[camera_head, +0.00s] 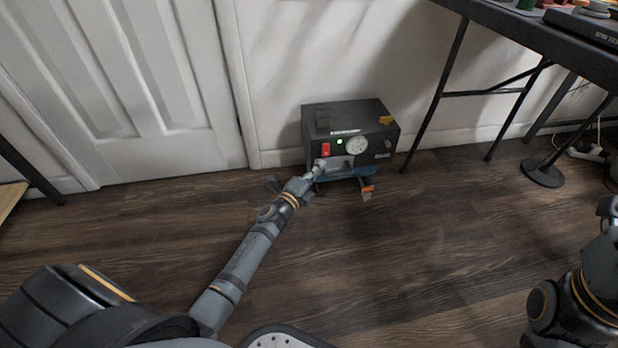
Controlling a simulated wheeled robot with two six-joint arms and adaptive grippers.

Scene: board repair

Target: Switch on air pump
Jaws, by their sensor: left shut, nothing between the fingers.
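The air pump (386,133) is a dark box standing against the white wall. Its front has a red switch (325,149) at the left, a small light beside it and a round white gauge (357,145). My left gripper (319,166) is shut and empty, reaching in from the lower left. Its tip is at the lower left of the pump's front, just below the red switch; I cannot tell whether it touches. The switch is in plain view, but its position is too small to read. My right arm shows at the lower right edge; its gripper is not visible.
A dark table (545,35) with thin legs stands to the right, with a round black base (542,173) below it. A white door (120,85) is at the left. A blue and orange item (367,189) is under the pump's front. The wooden floor ahead is mostly clear.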

